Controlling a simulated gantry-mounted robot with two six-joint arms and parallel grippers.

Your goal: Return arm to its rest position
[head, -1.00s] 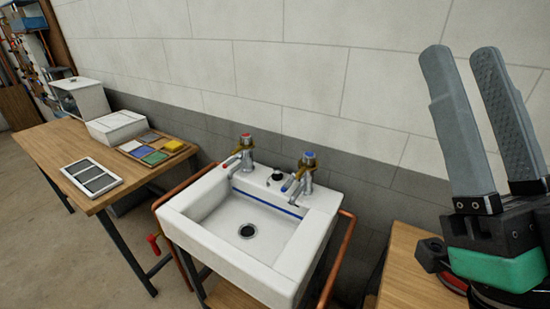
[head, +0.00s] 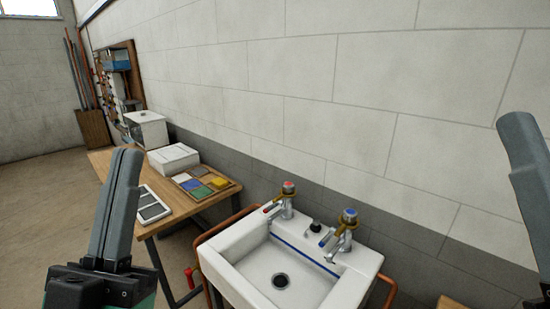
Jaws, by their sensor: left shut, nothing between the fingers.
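My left gripper (head: 127,156) points up in the left part of the head view. Its two grey fingers are together with nothing between them, and it hides part of the wooden table and floor behind it. My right gripper (head: 526,160) shows only as a grey finger at the right edge. The rest of it is out of frame, so I cannot tell how its jaws stand.
A white sink (head: 235,262) with a red-topped tap (head: 284,200) and a blue-topped tap (head: 344,232) stands at the lower middle against the wall. A wooden table (head: 205,207) holds a white box (head: 173,158), a tray of coloured pads (head: 196,184) and a white panel (head: 150,204).

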